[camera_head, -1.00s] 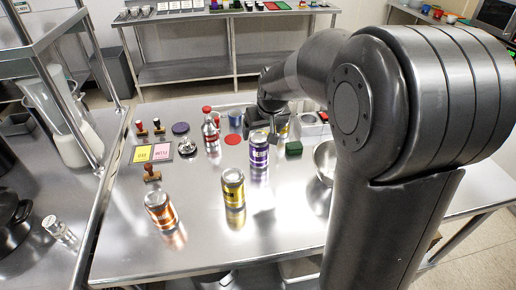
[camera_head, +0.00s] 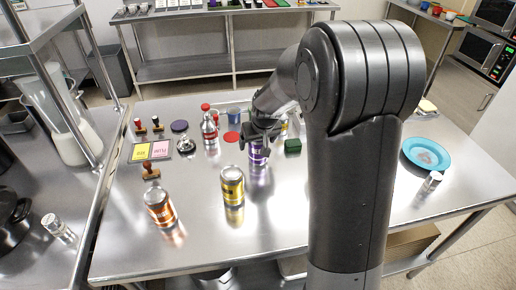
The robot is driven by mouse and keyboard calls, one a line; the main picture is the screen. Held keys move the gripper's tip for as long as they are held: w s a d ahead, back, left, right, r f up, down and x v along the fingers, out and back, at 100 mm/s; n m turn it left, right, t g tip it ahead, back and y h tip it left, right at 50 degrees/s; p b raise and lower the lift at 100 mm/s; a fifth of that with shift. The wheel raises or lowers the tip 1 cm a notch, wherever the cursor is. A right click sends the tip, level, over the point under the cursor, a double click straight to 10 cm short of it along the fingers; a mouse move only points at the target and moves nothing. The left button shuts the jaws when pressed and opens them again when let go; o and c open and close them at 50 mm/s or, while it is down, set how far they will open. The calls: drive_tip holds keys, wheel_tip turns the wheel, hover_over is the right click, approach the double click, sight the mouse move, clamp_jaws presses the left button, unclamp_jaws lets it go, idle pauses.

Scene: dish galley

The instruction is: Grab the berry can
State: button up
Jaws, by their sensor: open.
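A purple can (camera_head: 258,156) stands upright on the steel table; no label is readable, but its colour fits berry. My gripper (camera_head: 259,140) is open at the top of this can and hides its upper part. I cannot tell whether the fingers touch it. A yellow can (camera_head: 232,181) stands nearer, to the left of it. An orange can (camera_head: 159,207) stands further left and nearer still.
A green block (camera_head: 293,146) lies just right of the purple can. A wooden-handled stamp (camera_head: 151,170) is behind the orange can. A blue plate (camera_head: 426,153) is at the right. The table's front middle is clear.

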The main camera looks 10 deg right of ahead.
drive_tip(key=c, duration=1.4)
drive_tip(key=shift+r, duration=0.1)
drive_tip(key=shift+c, duration=0.2)
